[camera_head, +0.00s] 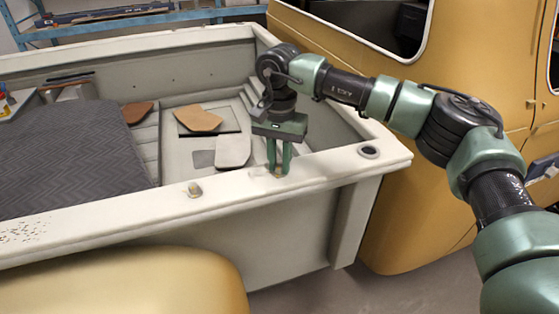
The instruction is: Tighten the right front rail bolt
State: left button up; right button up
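My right gripper (279,171) points straight down at the near rail (235,185) of the truck bed. Its two green fingers stand a small gap apart, with their tips at the top of the rail. A small pale bit shows at the fingertips; I cannot tell whether it is a bolt or whether the fingers press on it. A tan rail bolt (195,189) stands up from the same rail, left of the gripper and apart from it. My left gripper is not in view.
A dark-rimmed round hole (369,152) lies near the rail's right corner. A dark quilted mat (70,155) covers the left of the bed. Brown and pale panels (199,118) lie inside. The yellow cab (440,215) stands close on the right.

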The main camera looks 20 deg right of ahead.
grip_shut()
jog(key=m+b, duration=0.2)
jog(key=m, duration=0.1)
jog(key=shift+f, duration=0.1)
jog(key=m+b, duration=0.2)
jog(key=m, duration=0.2)
jog(key=m+b, duration=0.1)
jog(key=m, duration=0.6)
jog(key=m+b, duration=0.1)
jog(key=m, duration=0.1)
jog(key=shift+r+m, duration=0.2)
jog(key=shift+m, duration=0.1)
dwell(0.4)
jog(key=o, duration=0.8)
grip_release()
